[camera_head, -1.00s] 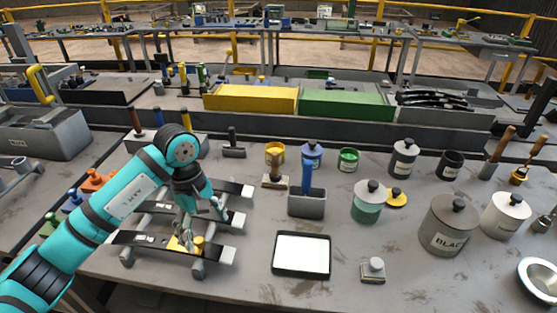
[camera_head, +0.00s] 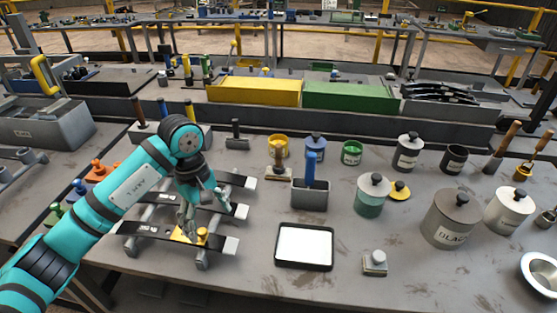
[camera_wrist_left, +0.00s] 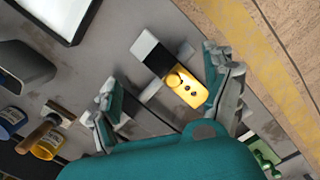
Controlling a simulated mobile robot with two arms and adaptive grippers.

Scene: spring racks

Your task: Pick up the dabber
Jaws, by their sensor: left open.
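A small grey block with a pale round knob (camera_head: 374,260), which looks like the dabber, stands on the bench right of the white-filled tray (camera_head: 276,262). A yellow plate with a round yellow knob and several dark holes (camera_wrist_left: 185,87) lies on the front dark leaf spring; it also shows in the head view (camera_head: 186,236). My left gripper (camera_head: 206,216) is open over this yellow plate, and its fingers (camera_wrist_left: 168,86) spread on either side of it with nothing held. Whether they touch the spring is unclear. My right gripper is out of view.
The leaf springs (camera_head: 150,232) lie across a grey rack. A grey holder with a blue-handled tool (camera_head: 310,194), a wooden-handled brush (camera_head: 278,172) and several lidded paint pots (camera_head: 451,220) stand to the right. Bare bench surrounds the knobbed block.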

